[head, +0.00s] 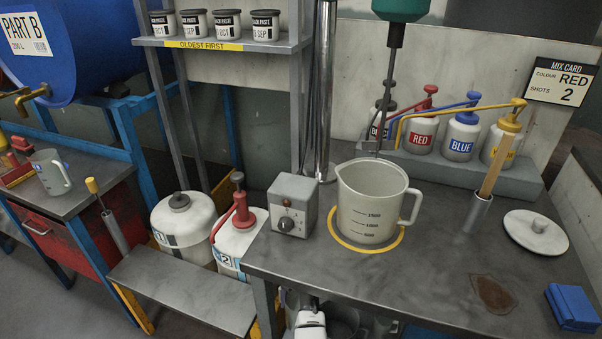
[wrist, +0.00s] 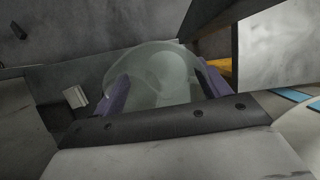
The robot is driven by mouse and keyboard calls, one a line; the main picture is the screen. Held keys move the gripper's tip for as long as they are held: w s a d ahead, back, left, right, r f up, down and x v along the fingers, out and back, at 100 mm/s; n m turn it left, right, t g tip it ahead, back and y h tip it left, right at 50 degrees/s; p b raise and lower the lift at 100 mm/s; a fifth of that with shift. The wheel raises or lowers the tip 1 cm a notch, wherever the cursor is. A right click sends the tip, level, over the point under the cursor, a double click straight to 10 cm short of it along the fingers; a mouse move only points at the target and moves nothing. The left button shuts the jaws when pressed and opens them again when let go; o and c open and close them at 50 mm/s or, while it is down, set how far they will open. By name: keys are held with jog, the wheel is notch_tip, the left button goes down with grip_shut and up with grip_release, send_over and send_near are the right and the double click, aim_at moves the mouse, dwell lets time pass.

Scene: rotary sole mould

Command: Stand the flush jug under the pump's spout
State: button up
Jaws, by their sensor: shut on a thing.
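My gripper (wrist: 163,88) is shut on a pale, see-through rounded vessel (wrist: 150,68), which I take to be the flush jug. Its purple-sided fingers lie either side of it in the wrist view. In the head view my white wrist shows low at the bench's front edge, and the held vessel is mostly hidden there. The red pump (head: 240,208) stands on white drum 2 (head: 236,243), its curved spout (head: 219,226) reaching down to the left. I cannot see the vessel under the spout.
A grey shelf (head: 190,290) lies before the drums, with drum 1 (head: 183,222) left of the pump. The bench (head: 420,272) carries a large measuring jug (head: 368,205) and a control box (head: 293,204). Another small jug (head: 48,172) stands on the left cart.

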jog(key=n, duration=0.1)
jog(key=w+n+h, duration=0.1)
jog(key=n, duration=0.1)
jog(key=shift+w+d+r+g, duration=0.15)
jog(key=shift+w+d+g, duration=0.05)
jog(key=shift+d+g, duration=0.1)
